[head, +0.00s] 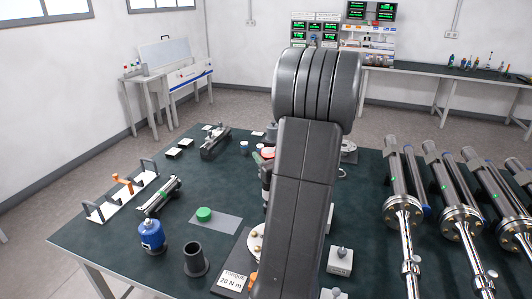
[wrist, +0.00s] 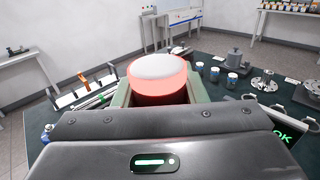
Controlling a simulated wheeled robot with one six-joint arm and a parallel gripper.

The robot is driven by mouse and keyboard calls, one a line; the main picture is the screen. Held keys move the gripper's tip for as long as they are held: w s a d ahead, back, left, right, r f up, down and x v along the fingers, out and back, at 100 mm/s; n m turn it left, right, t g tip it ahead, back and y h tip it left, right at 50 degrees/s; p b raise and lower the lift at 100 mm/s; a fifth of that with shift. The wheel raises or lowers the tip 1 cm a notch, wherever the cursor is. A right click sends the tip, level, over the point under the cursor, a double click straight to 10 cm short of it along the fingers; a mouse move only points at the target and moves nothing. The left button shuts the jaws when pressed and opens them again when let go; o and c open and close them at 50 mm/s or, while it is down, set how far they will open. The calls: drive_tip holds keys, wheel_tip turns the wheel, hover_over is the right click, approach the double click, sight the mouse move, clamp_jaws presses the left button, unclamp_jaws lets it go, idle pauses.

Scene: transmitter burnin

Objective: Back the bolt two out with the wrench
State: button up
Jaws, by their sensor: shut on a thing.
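In the wrist view my gripper (wrist: 160,104) is shut on an upright round body with a white top and a glowing red band, apparently the wrench (wrist: 158,80). Pale green jaws stand on both sides of it. A bit of its red band shows beside my arm in the head view (head: 268,153). There my arm hides the gripper and most of the wrench. A pale flange with brass-coloured bolts (head: 256,243) shows partly at the arm's left edge, by a "TORQUE 20 N m" plate (head: 232,279). I cannot tell which bolt is two, nor whether the wrench touches one.
On the dark table are a blue bottle (head: 151,236), a black cup (head: 195,260), a green-capped item (head: 204,214) and a white rack (head: 122,197). Several metal cylinders (head: 408,200) fill the right side. In the wrist view a green "OK" display (wrist: 283,138) shows at right.

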drive_tip(key=shift+f+b, duration=1.8)
drive_tip(key=shift+f, duration=0.8)
drive_tip(key=shift+b, duration=0.5)
drive_tip(key=shift+f+b, duration=0.6)
drive_tip(key=shift+b, duration=0.15)
drive_tip(key=shift+s+f+b, duration=0.3)
drive_tip(key=shift+f+b, duration=0.05)
drive_tip(key=shift+b, duration=0.2)
idle(0.4)
drive_tip(key=shift+r, duration=0.1)
drive_tip(key=shift+w+r+p, duration=0.2)
drive_tip(key=shift+r+p, duration=0.5)
drive_tip(key=shift+r, duration=0.1)
drive_tip(key=shift+r+p, duration=0.85)
drive_tip(key=shift+r, duration=0.8)
